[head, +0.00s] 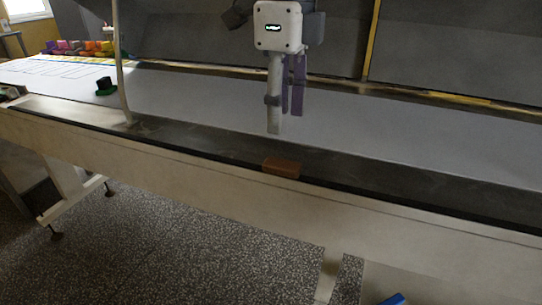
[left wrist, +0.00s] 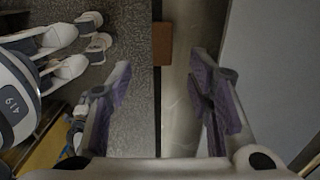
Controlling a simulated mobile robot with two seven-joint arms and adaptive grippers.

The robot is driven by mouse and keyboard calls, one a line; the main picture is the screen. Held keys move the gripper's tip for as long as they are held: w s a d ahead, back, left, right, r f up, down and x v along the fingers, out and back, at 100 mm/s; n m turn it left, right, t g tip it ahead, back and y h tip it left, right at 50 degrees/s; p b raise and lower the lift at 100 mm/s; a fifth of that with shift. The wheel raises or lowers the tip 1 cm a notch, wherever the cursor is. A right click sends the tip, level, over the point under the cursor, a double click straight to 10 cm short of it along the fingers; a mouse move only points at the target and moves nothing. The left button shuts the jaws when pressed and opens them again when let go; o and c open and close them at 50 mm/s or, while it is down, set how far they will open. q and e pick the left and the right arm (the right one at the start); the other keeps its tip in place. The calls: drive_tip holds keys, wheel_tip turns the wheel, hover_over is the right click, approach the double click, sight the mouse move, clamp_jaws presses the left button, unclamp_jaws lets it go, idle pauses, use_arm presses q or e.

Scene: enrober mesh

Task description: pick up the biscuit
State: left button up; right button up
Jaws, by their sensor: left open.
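The biscuit (head: 281,167) is a brown, flat-sided block on the dark front strip of the long table, close to its front edge. My left gripper (head: 286,122) points down above the table, apart from the biscuit, and looks higher and farther back in the head view. In the left wrist view its purple-padded fingers (left wrist: 163,75) are spread, with nothing between them. The biscuit lies beyond the fingertips, in line with the gap. My right gripper is not in view.
The pale belt (head: 420,140) behind the dark strip is clear near the biscuit. A thin pale pole (head: 120,65) stands to the left. A small black and green object (head: 105,87) and several coloured items (head: 80,47) lie farther left. Speckled floor (head: 190,230) is in front.

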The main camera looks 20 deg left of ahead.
sight(285, 164)
use_arm(q)
drive_tip(key=f, duration=0.9)
drive_tip(key=shift+w+d, duration=0.15)
drive_tip(key=shift+d, duration=0.1)
drive_tip(key=c, duration=1)
